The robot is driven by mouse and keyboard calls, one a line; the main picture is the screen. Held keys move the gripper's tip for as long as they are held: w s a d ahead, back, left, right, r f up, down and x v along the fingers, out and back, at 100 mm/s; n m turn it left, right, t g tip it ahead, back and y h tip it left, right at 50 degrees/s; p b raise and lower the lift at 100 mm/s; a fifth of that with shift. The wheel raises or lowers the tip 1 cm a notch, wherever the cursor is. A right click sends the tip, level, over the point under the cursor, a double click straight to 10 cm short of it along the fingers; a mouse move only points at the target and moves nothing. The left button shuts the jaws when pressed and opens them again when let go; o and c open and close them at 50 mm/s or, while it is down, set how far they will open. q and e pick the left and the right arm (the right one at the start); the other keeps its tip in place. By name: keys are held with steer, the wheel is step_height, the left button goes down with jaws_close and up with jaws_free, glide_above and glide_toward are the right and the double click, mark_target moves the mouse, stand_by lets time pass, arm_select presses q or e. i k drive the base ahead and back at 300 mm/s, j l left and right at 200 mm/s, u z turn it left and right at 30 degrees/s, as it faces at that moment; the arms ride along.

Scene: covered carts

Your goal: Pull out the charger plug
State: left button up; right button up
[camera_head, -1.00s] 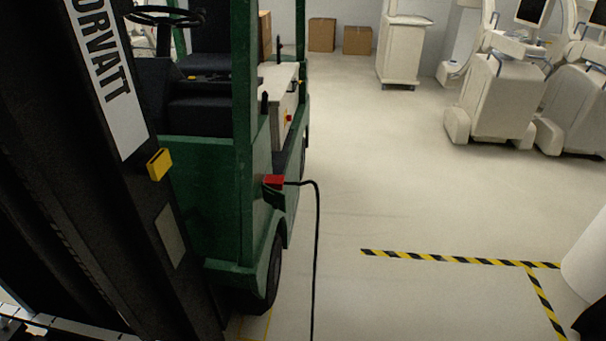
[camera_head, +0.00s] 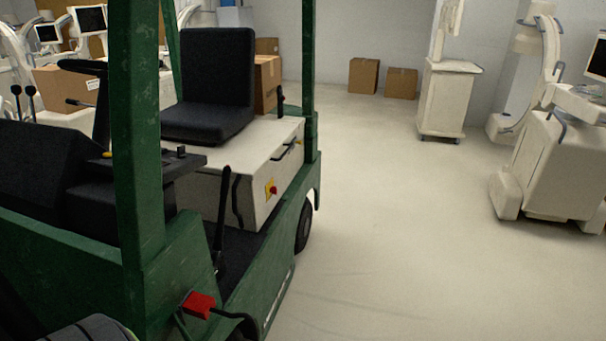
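The charger plug (camera_head: 200,304) is a red block on the side of the green vehicle (camera_head: 155,275), low in the view. A black cable (camera_head: 235,319) runs from the plug to the right and leaves through the bottom edge. The plug sits against the green body at its socket; the contact itself is too small to make out. Neither of my grippers is in view.
The vehicle's green posts, black seat (camera_head: 215,80) and white seat box (camera_head: 235,165) fill the left half. Open pale floor (camera_head: 390,240) lies to its right. White medical machines (camera_head: 550,165) stand at the right, and cardboard boxes (camera_head: 363,75) at the back wall.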

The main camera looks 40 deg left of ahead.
mark_target(197, 304)
steer(key=i+u, duration=0.35)
steer(key=i+l+u, duration=0.35)
steer(key=i, duration=0.15)
steer(key=i+l+u, duration=0.55)
steer(key=u, duration=0.25)
steer(key=i+l+u, duration=0.2)
steer(key=u, duration=0.25)
steer(key=i+l+u, duration=0.1)
steer(key=l+u, duration=0.35)
steer(key=i+l+u, duration=0.1)
steer(key=l+u, duration=0.15)
steer(key=u, duration=0.2)
steer(key=l+u, duration=0.4)
steer(key=l, duration=0.15)
